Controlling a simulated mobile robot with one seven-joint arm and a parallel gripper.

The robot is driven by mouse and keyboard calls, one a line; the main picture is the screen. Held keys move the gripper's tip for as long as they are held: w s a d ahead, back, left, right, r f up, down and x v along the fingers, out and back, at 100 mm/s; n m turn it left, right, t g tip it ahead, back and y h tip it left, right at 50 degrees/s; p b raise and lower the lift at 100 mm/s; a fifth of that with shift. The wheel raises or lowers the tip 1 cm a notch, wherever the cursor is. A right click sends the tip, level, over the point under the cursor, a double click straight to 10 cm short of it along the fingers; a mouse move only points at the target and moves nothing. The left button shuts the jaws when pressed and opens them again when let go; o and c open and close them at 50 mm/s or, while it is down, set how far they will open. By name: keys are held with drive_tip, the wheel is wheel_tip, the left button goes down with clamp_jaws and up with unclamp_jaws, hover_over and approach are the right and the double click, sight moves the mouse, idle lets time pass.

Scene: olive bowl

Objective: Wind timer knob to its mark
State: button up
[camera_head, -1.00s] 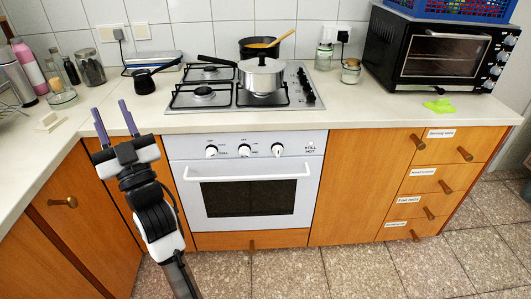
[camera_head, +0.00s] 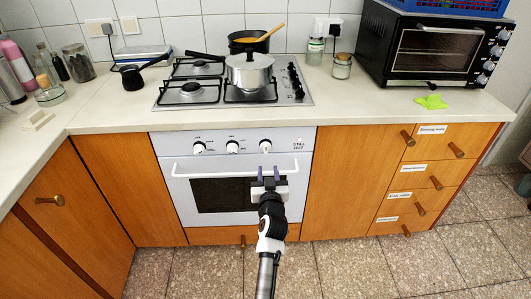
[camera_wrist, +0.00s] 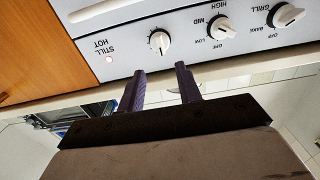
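The oven's control panel has three white knobs. The rightmost knob (camera_head: 265,146), beside the "STILL HOT" label, has a ring of small marks and looks like the timer; it also shows in the wrist view (camera_wrist: 159,41), where the panel appears upside down. Its exact mark is too small to make out. My gripper (camera_head: 268,172) is in front of the oven, just below this knob in the head view. In the wrist view its two purple fingers (camera_wrist: 160,82) are apart, with nothing between them, and the knob shows just beyond the gap. I see no contact.
The oven handle (camera_head: 235,171) runs across the door under the knobs, close to my fingers. The other knobs (camera_head: 199,147) and (camera_head: 232,146) are left of the timer. Pots (camera_head: 249,72) stand on the hob above.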

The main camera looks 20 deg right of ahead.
sight(266, 150)
drive_tip(key=x, duration=1)
clamp_jaws()
